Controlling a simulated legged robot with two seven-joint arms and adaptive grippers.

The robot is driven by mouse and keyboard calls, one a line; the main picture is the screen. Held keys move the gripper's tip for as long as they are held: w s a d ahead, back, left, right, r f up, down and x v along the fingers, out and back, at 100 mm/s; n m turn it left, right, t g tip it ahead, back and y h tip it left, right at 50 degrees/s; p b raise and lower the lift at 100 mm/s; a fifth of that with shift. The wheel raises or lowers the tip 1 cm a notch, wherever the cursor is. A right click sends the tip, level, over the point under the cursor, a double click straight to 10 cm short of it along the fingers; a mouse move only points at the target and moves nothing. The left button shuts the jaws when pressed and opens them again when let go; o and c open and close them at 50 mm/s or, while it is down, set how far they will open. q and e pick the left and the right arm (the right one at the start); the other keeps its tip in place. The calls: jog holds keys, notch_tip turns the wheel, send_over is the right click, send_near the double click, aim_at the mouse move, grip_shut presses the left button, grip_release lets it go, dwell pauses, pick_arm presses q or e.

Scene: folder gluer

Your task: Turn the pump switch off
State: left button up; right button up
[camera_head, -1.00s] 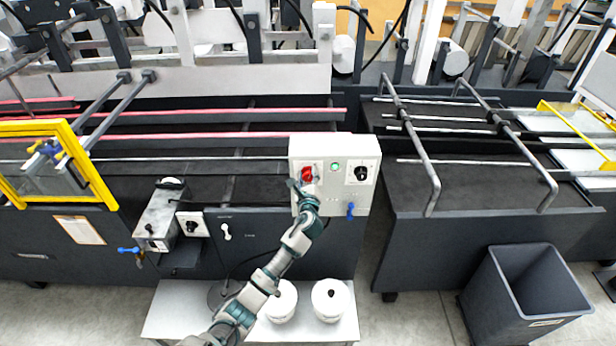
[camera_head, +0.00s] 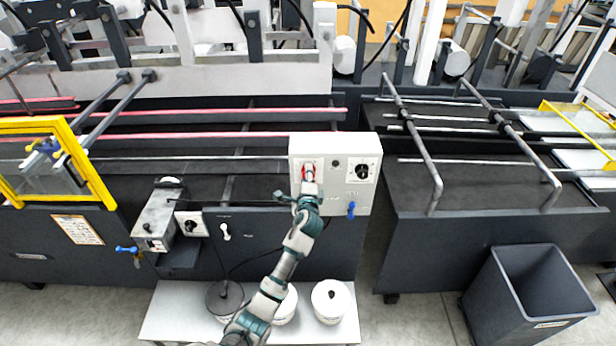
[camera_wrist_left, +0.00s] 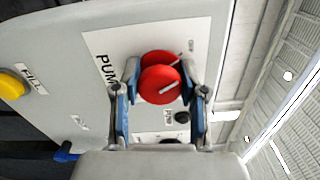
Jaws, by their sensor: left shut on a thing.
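The pump switch (camera_head: 308,167) is a red rotary knob with a white pointer line on the white control box (camera_head: 335,199). In the left wrist view the red knob (camera_wrist_left: 158,84) sits on a white plate with a partly visible "PUM" label. My left gripper (camera_head: 308,181) is at the knob. Its two blue-padded fingers (camera_wrist_left: 159,72) stand on either side of the knob, shut on it. The pointer line is slanted in the wrist view. A small indicator lamp (camera_head: 335,164) beside the switch is dark. My right gripper is not in view.
A black dial (camera_head: 361,172) is on the same box, with a blue handle (camera_head: 351,210) below. A yellow button (camera_wrist_left: 12,85) shows in the wrist view. White pots (camera_head: 330,301) stand on a low bench. A dark bin (camera_head: 530,290) stands at the right.

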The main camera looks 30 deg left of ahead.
pick_arm(q)
jog(key=shift+f+n, duration=0.55)
jog(key=shift+n, duration=0.25)
jog(key=shift+d, duration=0.1)
jog(key=o, duration=1.1)
jog(key=shift+s+r, duration=0.1)
jog(key=shift+r, duration=0.1)
jog(key=shift+r, duration=0.1)
jog(key=v, duration=1.1)
jog(key=shift+s+d, duration=0.25)
jog(key=shift+s, duration=0.1)
